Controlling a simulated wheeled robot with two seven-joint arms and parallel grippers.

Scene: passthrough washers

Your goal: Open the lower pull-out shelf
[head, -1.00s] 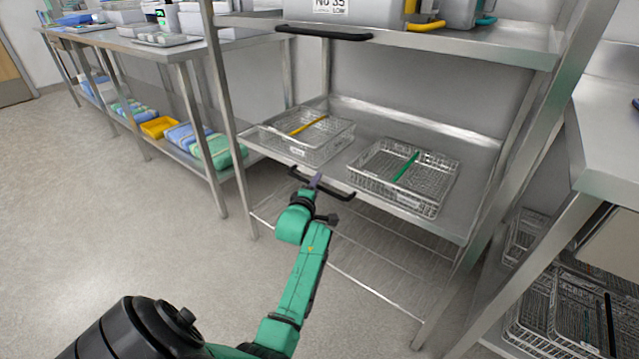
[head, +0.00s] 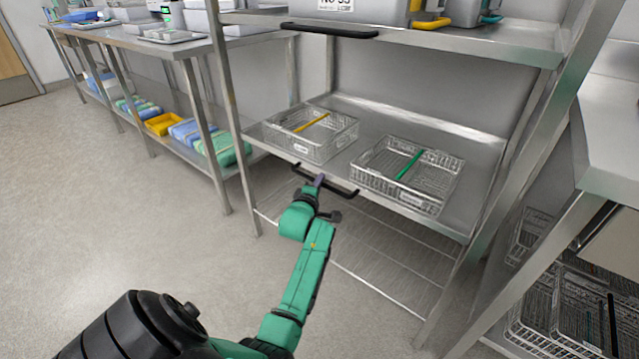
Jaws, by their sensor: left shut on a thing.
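The lower pull-out shelf (head: 352,172) is a grey metal tray in the steel rack, below the upper shelf. Its black bar handle (head: 342,190) runs along the front edge. My left gripper (head: 319,181) is at the middle of this handle and shut on it; the fingertips are small and partly merge with the bar. On the shelf stand a wire basket with a yellow strip (head: 325,147) at the left and a wire basket with a green strip (head: 430,198) at the right. My right gripper is not in view.
The upper shelf (head: 470,45) has its own black handle (head: 330,31) and carries grey bins. A bare wire rack (head: 385,255) lies below. A steel bench (head: 130,40) stands left, another (head: 615,150) right. Floor (head: 120,220) at front left is clear.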

